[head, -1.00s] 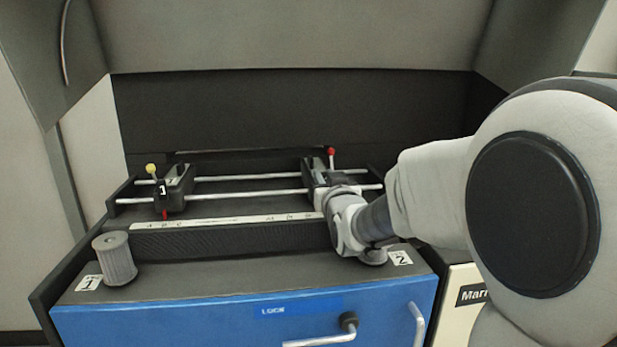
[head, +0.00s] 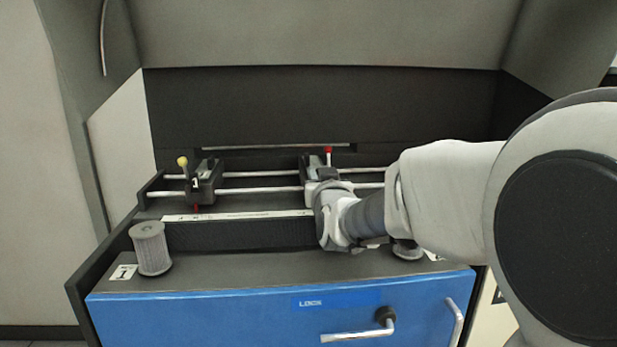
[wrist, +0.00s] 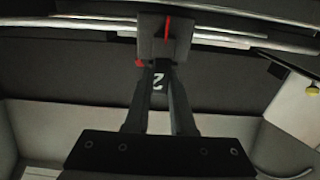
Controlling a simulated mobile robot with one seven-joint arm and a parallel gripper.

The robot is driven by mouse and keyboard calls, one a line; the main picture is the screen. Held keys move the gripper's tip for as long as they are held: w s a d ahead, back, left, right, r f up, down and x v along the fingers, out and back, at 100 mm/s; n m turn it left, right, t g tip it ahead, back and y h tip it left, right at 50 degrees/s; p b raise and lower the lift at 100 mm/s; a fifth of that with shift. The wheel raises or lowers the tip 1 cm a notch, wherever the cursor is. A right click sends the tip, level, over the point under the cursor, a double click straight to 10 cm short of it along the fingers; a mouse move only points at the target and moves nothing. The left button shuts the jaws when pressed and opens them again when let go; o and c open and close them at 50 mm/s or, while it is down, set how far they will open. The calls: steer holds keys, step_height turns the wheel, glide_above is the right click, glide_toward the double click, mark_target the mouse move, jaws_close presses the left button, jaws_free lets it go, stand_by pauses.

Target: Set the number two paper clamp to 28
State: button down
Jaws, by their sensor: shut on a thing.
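The number two paper clamp (head: 316,168) is a dark block with a red-knobbed lever, seated on two metal rails behind my gripper. In the wrist view the clamp (wrist: 164,38) shows its red pointer and a white "2" between my fingers. My gripper (wrist: 158,70) is shut on the clamp. In the head view my wrist covers the gripper's fingers and the clamp's lower front. The white scale strip (head: 240,215) runs along the front of the rails. Its right part is hidden by my gripper, and its numbers are too small to read.
The number one clamp (head: 203,180), with a yellow knob, sits on the rails at the left. A grey ribbed knob (head: 151,248) stands at the front left, and another (head: 407,250) is partly hidden at the right. The blue front panel (head: 270,325) has a lock handle (head: 360,332).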

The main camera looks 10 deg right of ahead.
stand_by(0.3)
steer(key=c, duration=0.8)
jaws_free()
steer(key=shift+o, duration=0.2)
steer(key=shift+s, duration=0.1)
steer(key=s+p, duration=0.1)
steer(key=s, duration=1.4)
steer(key=shift+f, duration=0.1)
steer(key=shift+s+b, duration=0.5)
steer(key=shift+s, duration=0.6)
